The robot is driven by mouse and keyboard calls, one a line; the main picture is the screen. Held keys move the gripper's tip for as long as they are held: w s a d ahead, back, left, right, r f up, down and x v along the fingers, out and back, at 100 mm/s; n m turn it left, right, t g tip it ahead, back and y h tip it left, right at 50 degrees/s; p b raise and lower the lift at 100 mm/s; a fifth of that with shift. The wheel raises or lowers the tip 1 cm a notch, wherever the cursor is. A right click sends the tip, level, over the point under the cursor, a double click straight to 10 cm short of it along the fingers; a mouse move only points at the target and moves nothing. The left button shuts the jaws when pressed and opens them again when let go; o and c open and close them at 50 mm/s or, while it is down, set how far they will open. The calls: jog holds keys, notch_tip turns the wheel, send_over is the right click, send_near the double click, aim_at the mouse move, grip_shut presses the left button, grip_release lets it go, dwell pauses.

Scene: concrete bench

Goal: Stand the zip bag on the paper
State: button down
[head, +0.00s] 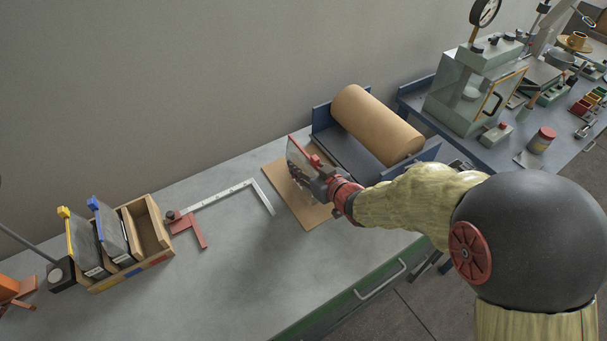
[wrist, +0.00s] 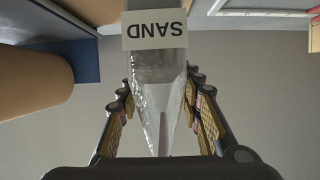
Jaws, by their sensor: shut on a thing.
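The zip bag (head: 299,157) is clear and upright in my gripper, over the brown paper sheet (head: 311,216) on the bench. In the wrist view the bag (wrist: 158,75) has a white label reading SAND, upside down in that picture. My gripper (head: 318,178) is shut on the bag, with one finger on each side of it in the wrist view (wrist: 160,98). My gripper hides part of the bag and the sheet. I cannot tell whether the bag's bottom touches the paper.
A brown paper roll (head: 376,119) in a blue holder stands just behind and right of the sheet. A metal square (head: 222,194) with a red part lies to the left. A wooden rack (head: 150,226) with two other bags stands farther left. Bare bench lies in front.

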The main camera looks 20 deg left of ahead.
jog(key=shift+w+f+b, duration=0.2)
jog(key=shift+f+b, duration=0.3)
jog(key=shift+f, duration=1.15)
jog(key=shift+f, duration=0.15)
jog(key=c, duration=1.3)
grip_release()
jog(key=shift+s+f, duration=0.1)
jog(key=shift+o, duration=0.4)
jog(key=shift+r, duration=0.25)
jog(key=p+v, duration=0.3)
jog(key=v, duration=0.9)
jog(key=shift+d, duration=0.1)
